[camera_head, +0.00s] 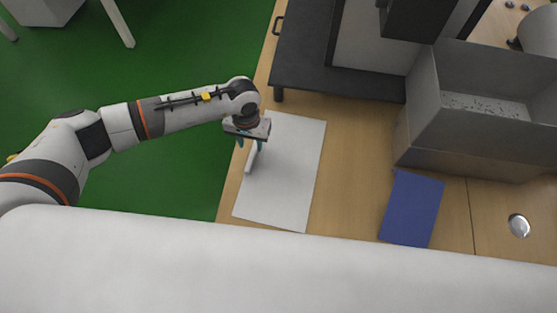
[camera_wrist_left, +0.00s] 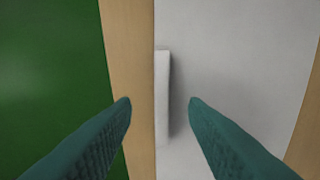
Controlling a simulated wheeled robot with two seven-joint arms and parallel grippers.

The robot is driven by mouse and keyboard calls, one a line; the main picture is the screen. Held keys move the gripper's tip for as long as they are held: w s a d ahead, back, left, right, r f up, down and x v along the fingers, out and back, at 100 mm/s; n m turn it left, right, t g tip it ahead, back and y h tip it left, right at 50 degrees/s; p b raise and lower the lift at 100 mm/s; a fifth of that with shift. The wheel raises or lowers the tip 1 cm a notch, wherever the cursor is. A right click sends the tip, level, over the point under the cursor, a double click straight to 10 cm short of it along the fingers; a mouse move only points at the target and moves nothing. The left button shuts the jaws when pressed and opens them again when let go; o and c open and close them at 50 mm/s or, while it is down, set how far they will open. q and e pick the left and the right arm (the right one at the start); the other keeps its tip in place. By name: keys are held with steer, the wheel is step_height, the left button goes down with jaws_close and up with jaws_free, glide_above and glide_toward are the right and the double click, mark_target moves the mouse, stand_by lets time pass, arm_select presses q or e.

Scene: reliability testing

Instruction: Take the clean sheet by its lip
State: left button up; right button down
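The clean sheet (camera_head: 287,170) is a white rectangle lying flat on the wooden table. Its raised white lip (camera_head: 251,157) runs along the left edge, near the table's edge. In the left wrist view the lip (camera_wrist_left: 162,98) stands upright between the two teal fingertips, with a gap on each side. The sheet (camera_wrist_left: 235,60) spreads to the right of it. My left gripper (camera_head: 250,146) is over the lip, and in the left wrist view the gripper (camera_wrist_left: 160,101) is open with nothing between the fingers touching them. My right gripper is not in view.
A dark raised platform (camera_head: 300,65) stands behind the sheet. A grey open bin (camera_head: 480,135) with small bits inside is at the right. A blue sheet (camera_head: 412,208) and a shiny round object (camera_head: 519,226) lie on the table (camera_head: 350,170). Green floor lies left.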

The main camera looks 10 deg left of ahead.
mark_target(252, 155)
arm_select(q)
steer(key=f, duration=0.1)
steer(key=s+f+p, duration=0.1)
steer(key=f, duration=0.1)
steer(key=shift+f, duration=0.3)
steer(key=shift+w+f, duration=0.1)
steer(key=shift+f, duration=0.3)
steer(key=shift+c, duration=0.2)
jaws_close()
